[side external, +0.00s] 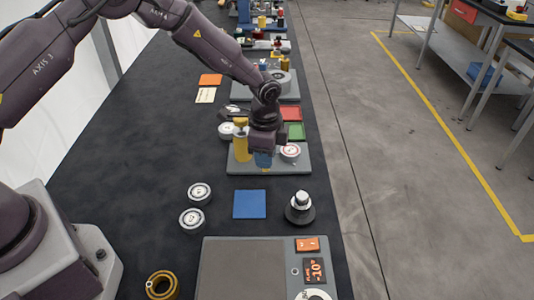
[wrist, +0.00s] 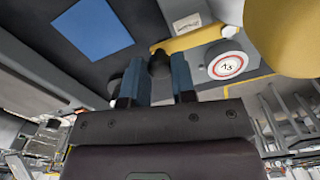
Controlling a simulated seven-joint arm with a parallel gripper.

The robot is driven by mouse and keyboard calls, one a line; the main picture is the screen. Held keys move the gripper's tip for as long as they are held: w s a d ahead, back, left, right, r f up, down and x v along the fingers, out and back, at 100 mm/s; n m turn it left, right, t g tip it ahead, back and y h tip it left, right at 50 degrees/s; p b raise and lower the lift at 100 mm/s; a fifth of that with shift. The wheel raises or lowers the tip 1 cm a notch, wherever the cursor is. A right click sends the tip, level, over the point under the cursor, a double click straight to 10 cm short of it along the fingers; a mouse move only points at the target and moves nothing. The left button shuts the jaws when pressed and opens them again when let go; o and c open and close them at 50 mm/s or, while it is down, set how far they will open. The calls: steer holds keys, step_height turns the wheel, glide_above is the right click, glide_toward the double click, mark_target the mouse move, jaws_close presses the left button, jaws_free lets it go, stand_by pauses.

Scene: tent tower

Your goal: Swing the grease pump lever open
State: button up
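The grease pump shows as a yellow cylinder (side external: 242,149) on a grey base plate (side external: 298,167) in the side external view. A large yellow rounded part (wrist: 285,38) fills the wrist view's upper right. A yellow bar (wrist: 190,40) with a dark knob (wrist: 158,62) at its end, which looks like the lever, shows ahead of my fingers. My gripper (side external: 264,160) points down just right of the yellow cylinder. In the wrist view my gripper (wrist: 156,82) has its two blue fingers apart, with the dark knob in line with the gap. I cannot tell whether they touch it.
A round dial with a red ring (side external: 290,151) sits close right of my gripper; it also shows in the wrist view (wrist: 228,66). A blue square (side external: 250,204) lies nearer the camera, between two white discs and a dark round stand (side external: 300,208). Red and green squares lie behind.

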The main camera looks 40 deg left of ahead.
steer(key=o, duration=0.4)
steer(key=shift+o, duration=0.2)
steer(key=shift+r, duration=0.1)
step_height(320, 180, up, 13)
stand_by(0.4)
steer(key=s+a+r+n+t, duration=0.2)
steer(key=s+a+r+n, duration=0.2)
steer(key=s, duration=1)
steer(key=s+a+r+n+t, duration=0.3)
steer(key=s+r+n, duration=0.4)
steer(key=s+r, duration=0.5)
steer(key=shift+s+a+r+n+t, duration=0.15)
steer(key=shift+s+a+n+t, duration=0.2)
steer(key=shift+s, duration=0.65)
